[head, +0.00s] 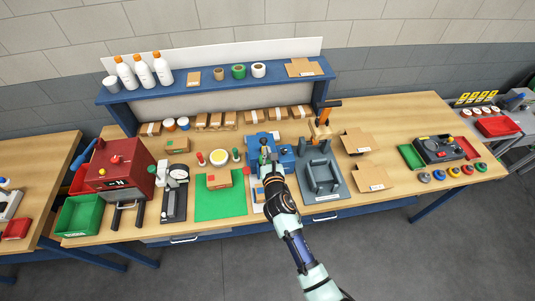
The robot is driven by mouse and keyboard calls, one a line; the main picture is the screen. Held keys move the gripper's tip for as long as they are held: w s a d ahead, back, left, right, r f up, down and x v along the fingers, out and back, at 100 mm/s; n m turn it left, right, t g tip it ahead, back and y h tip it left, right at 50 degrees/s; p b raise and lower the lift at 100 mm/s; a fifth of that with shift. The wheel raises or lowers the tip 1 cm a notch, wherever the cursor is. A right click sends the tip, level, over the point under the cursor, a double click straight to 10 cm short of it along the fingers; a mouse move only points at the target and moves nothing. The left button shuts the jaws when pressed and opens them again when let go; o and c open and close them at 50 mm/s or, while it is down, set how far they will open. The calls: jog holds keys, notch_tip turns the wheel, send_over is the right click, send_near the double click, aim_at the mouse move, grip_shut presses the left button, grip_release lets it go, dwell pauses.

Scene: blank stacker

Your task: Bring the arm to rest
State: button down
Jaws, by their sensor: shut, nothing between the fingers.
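My gripper (264,158) is over the middle of the workbench (401,118), in front of a blue machine (263,140). It is small in the head view and its fingers look closed, with nothing seen in them. My arm reaches in from the bottom right of the picture. The arm and gripper hide part of the blue machine and of the bench behind them. Whether the gripper touches anything below it cannot be told.
Left of my gripper are a green mat (220,204) with a small cardboard box, and a red machine (119,166). Close on its right is a grey fixture (320,176) with upright parts. A blue shelf (215,82) with bottles and tape rolls runs along the back. Floor in front is clear.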

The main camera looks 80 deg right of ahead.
jog(key=shift+a, duration=0.15)
dwell(0.5)
jog(key=w+a+r+m+t+y+p, duration=0.1)
jog(key=w+a+r+m+t+y, duration=0.1)
jog(key=w+a+r+m, duration=0.7)
jog(key=w+a+r+m+t+y+p, duration=0.25)
jog(key=w+a+r+m, duration=0.2)
jog(key=a, duration=0.75)
jog(key=a+r+m+y, duration=0.3)
jog(key=a, duration=0.7)
jog(key=s+a+r+m+t+y+p, duration=0.1)
jog(key=a+r+m+y, duration=0.2)
jog(key=a, duration=0.7)
jog(key=a+r+m+t+y, duration=0.1)
jog(key=a+r+m+y, duration=0.2)
jog(key=a, duration=0.7)
jog(key=shift+s+r+y, duration=0.3)
jog(key=shift+s+y, duration=0.05)
jog(key=shift+y, duration=0.3)
